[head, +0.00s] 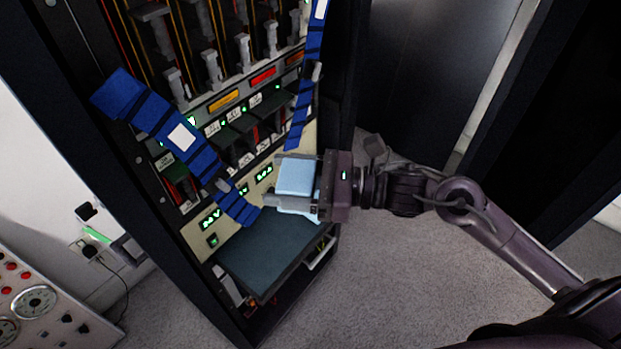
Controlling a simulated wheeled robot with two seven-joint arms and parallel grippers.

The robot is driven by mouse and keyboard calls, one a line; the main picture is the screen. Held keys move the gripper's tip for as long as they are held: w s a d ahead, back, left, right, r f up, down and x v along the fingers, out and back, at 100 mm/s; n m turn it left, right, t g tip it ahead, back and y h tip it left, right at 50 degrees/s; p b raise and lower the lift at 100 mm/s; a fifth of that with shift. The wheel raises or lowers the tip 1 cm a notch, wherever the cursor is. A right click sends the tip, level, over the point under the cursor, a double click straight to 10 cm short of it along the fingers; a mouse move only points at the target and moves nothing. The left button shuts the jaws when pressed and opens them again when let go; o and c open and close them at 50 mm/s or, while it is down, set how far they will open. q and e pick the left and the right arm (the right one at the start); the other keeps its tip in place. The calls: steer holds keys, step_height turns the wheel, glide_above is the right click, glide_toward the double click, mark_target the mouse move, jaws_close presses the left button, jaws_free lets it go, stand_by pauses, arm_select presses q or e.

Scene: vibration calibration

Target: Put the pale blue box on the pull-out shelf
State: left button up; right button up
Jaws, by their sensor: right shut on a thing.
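The pale blue box (295,177) is held between the fingers of my right gripper (291,180), in the middle of the head view. My right arm comes in from the right. The box is in front of the rack's cream panel. The pull-out shelf (268,250) is a dark teal flat surface sticking out of the rack, below and a little left of the box. Its visible top is bare. Part of its back right is hidden by the gripper. I cannot tell how far the box is above it. My left gripper is not in view.
The tall dark rack (155,215) has lit panels and modules. Blue straps (165,125) hang across its front, one ending near the shelf's back edge. A control panel with dials (40,300) stands at lower left. Grey carpet (400,270) is open at right.

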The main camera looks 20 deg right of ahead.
mark_target(298, 181)
steer(key=shift+m+t+h, duration=0.5)
steer(key=shift+m+t, duration=0.1)
steer(key=shift+t, duration=0.2)
steer(key=r, duration=0.1)
steer(key=s+r, duration=0.1)
steer(key=r, duration=0.1)
steer(key=d+r, duration=0.1)
steer(key=r, duration=0.1)
steer(key=shift+s+r, duration=0.25)
steer(key=shift+s, duration=0.15)
steer(key=shift+d+r+m+t, duration=0.2)
steer(key=shift+r+m+t, duration=0.1)
steer(key=shift+r+t, duration=0.15)
steer(key=shift+w+a+r+m+t+h, duration=0.15)
steer(key=shift+w+a+m+t+h, duration=0.2)
steer(key=shift+a+t+h, duration=0.1)
steer(key=w+a+m+t+h, duration=0.45)
steer(key=w+a, duration=0.25)
steer(key=a, duration=0.2)
steer(key=s+d+f+n+g+y, duration=0.1)
steer(key=d+f+n+g+y, duration=0.1)
steer(key=f+n+g, duration=0.3)
steer(key=s+d+f+n+g+y, duration=0.1)
steer(key=d+f+n+g+y, duration=0.2)
steer(key=n+g, duration=0.9)
step_height(298, 181, down, 2)
steer(key=g, duration=0.7)
steer(key=shift+s+f+n+y, duration=0.2)
steer(key=shift+s+n+y, duration=0.15)
steer(key=shift+n+y, duration=0.05)
